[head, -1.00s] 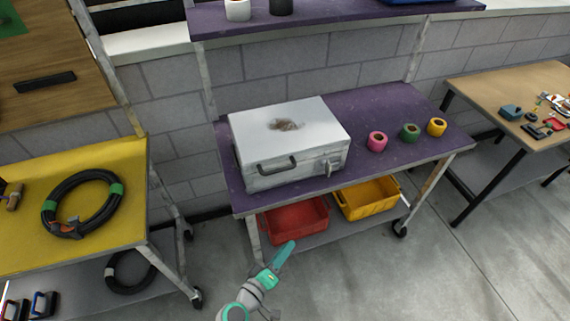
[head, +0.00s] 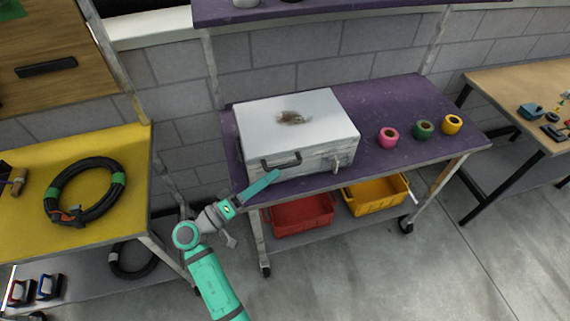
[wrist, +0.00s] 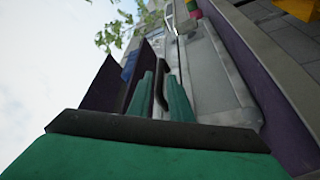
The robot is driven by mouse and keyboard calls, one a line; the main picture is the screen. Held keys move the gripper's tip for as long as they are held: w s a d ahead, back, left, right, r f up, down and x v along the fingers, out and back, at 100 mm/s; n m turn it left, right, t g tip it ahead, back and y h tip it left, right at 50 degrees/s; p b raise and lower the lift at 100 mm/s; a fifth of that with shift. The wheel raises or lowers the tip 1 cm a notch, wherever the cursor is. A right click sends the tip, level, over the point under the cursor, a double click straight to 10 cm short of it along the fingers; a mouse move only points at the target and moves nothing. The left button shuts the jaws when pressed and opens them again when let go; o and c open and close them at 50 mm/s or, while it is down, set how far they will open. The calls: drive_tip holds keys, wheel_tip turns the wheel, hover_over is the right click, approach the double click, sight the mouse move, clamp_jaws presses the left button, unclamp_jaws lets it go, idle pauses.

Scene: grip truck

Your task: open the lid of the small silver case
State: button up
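The silver case (head: 300,118) stands on the purple cart with its lid down. A brown smudge marks the lid's top. A dark handle (head: 281,161) is on the case's front, with a latch-like metal piece (head: 336,165) to its right. My gripper (head: 274,174) is just in front of and slightly below the handle, its teal fingers pointing toward the case. In the wrist view my gripper (wrist: 160,82) has its two fingers apart. The handle (wrist: 162,82) appears between them there, but I cannot tell whether they touch it.
Pink (head: 388,136), green (head: 423,130) and yellow (head: 452,125) tape rolls stand right of the case on the purple top (head: 375,105). Red (head: 303,215) and yellow (head: 377,193) bins sit below. A yellow table (head: 120,150) with a coiled hose (head: 85,190) is at left.

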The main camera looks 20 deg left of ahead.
sight(286, 165)
drive_tip(key=x, duration=0.6)
clamp_jaws()
